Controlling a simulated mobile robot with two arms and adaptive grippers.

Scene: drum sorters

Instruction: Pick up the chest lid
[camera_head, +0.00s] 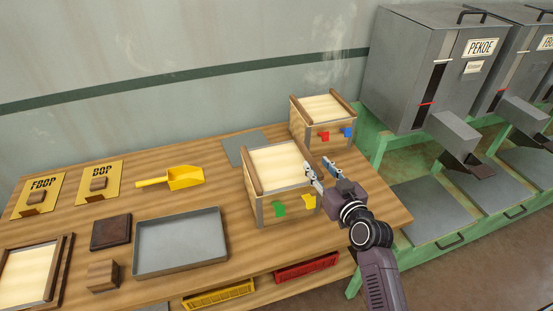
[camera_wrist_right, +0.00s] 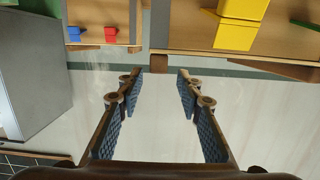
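A flat cream panel with dark wooden side strips (camera_head: 28,275), which looks like a chest lid, lies at the lower left of the table in the head view. The near chest (camera_head: 268,212), with green and yellow tabs, has a similar cream top with wooden strips. The far chest (camera_head: 325,130), with red and blue tabs, looks the same. I cannot tell which panel is meant. My right gripper (camera_head: 322,172) is open and empty, by the near chest's right side in the head view. Its fingers (camera_wrist_right: 160,82) are spread apart in the wrist view. My left gripper is not in view.
The wooden table (camera_head: 125,190) also holds a grey tray (camera_head: 180,243), a yellow scoop (camera_head: 180,178), a dark square block (camera_head: 111,232), a small wooden block (camera_head: 102,276) and yellow label stands (camera_head: 100,182). Grey metal drums (camera_head: 425,60) stand on a green frame at the right.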

